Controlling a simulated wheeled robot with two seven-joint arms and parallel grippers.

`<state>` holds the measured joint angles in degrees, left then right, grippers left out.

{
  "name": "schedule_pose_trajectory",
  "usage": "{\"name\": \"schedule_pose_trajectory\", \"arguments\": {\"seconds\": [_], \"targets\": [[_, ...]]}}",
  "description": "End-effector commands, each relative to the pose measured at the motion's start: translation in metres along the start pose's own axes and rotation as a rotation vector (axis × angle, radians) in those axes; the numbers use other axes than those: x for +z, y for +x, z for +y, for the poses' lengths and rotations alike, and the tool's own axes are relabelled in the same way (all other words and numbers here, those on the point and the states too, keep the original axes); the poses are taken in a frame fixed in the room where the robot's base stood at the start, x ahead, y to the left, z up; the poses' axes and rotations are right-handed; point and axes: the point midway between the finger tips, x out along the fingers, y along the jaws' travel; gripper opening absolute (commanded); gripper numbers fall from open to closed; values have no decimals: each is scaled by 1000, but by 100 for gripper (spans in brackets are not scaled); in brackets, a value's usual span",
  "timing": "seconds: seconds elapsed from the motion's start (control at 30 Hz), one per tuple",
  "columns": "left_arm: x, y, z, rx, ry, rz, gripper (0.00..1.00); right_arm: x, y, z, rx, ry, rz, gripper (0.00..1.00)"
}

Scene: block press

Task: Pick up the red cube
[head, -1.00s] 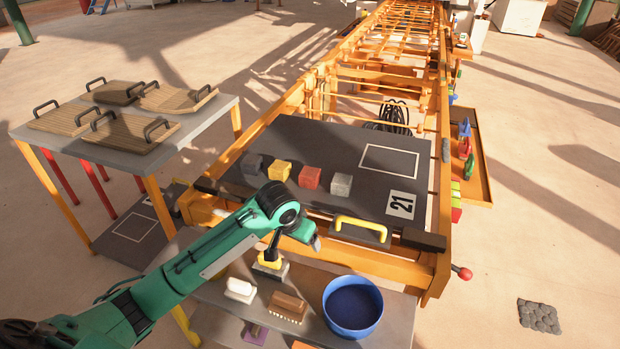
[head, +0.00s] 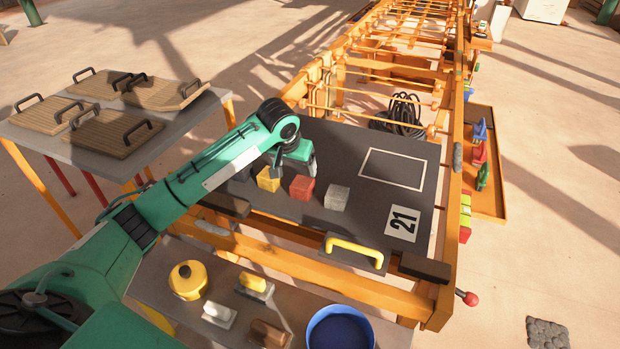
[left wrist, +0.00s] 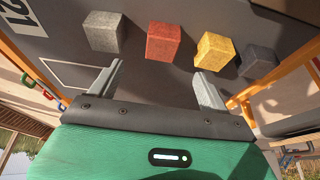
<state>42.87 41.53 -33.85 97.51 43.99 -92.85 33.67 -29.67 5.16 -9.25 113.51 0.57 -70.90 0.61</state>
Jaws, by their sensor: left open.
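The red cube (head: 302,188) sits on the dark board (head: 400,261) between a yellow cube (head: 268,179) and a light grey cube (head: 337,197). In the left wrist view the red cube (left wrist: 163,42) lies ahead of the fingers, with the yellow cube (left wrist: 214,51) beside it. My left gripper (head: 296,160) is above the board behind the cubes. In the left wrist view its jaws (left wrist: 155,85) are open and empty. My right gripper is not in view.
A white-outlined rectangle (head: 393,169) and a "21" label (head: 402,223) mark the board. A yellow handle (head: 354,247) stands at its front edge. A shelf below holds a blue bowl (head: 340,328) and brushes. Wooden lids (head: 115,133) lie on the left table.

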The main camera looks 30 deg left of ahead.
Motion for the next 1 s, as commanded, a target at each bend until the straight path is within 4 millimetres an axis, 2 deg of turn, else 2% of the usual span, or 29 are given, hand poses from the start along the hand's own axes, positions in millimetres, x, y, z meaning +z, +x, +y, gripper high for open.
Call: {"name": "schedule_pose_trajectory", "arguments": {"seconds": [0.17,0.43,0.73,1.0], "targets": [[0,17,-1,-1,-3,-3,80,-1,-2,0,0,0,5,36],[0,69,-1,-1,-2,-1,80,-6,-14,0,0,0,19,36],[-1,94,-2,-1,-2,-1,80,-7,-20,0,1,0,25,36],[-2,132,-5,0,-2,-1,80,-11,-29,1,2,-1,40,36]]}}
